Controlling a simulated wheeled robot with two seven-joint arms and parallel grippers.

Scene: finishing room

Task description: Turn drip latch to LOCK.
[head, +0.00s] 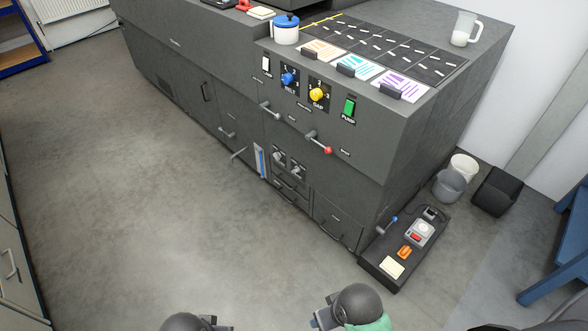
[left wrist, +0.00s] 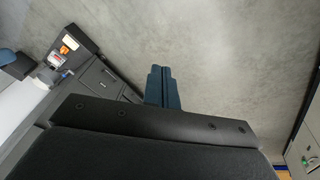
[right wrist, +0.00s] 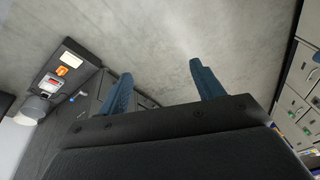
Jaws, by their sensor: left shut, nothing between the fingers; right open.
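The grey machine (head: 215,60) fills the top middle of the head view. I cannot read which part is marked drip latch. Two small grey turn handles (head: 287,163) sit low on its front, beside a blue-and-white strip (head: 260,160); their labels are too small to read. My left gripper (left wrist: 163,82) is shut and empty over bare floor. My right gripper (right wrist: 165,80) is open and empty. Both are well apart from the machine, near the bottom of the head view.
A dark low tray (head: 378,270) with a blue-tipped lever stands at the machine's right end. A blue bench (head: 560,255) is at right, cabinets (head: 15,255) at left. The floor (head: 130,200) between is clear.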

